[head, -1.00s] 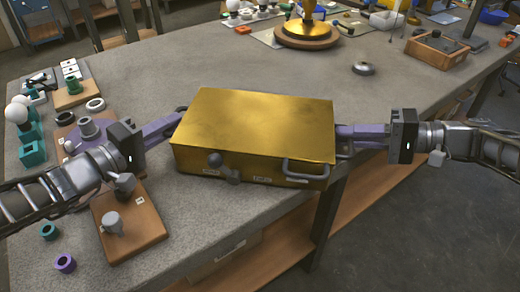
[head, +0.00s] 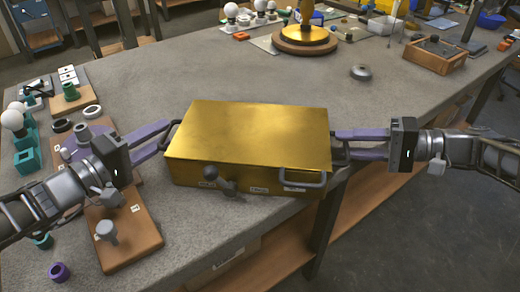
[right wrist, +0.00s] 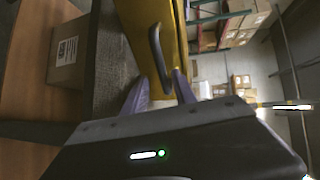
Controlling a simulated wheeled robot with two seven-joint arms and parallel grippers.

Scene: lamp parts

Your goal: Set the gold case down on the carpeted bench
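The gold case (head: 255,130) lies flat on the grey carpeted bench (head: 235,225), with its front right part close to or over the front edge. A grey loop handle (head: 303,182) and a dark knob show on its front. My left gripper (head: 168,134) is open, its purple fingers spread at the handle on the case's left side. My right gripper (head: 338,145) is open at the right side handle. In the right wrist view the spread fingers (right wrist: 160,78) stand either side of a dark handle (right wrist: 157,55) on the case (right wrist: 135,25). The case's underside is hidden.
A wooden block with a grey peg (head: 130,230) and several small parts lie at the left. A gold lamp base (head: 305,38) stands at the back, with a grey disc (head: 361,72) and a wooden tray (head: 435,55) to its right. The bench behind the case is clear.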

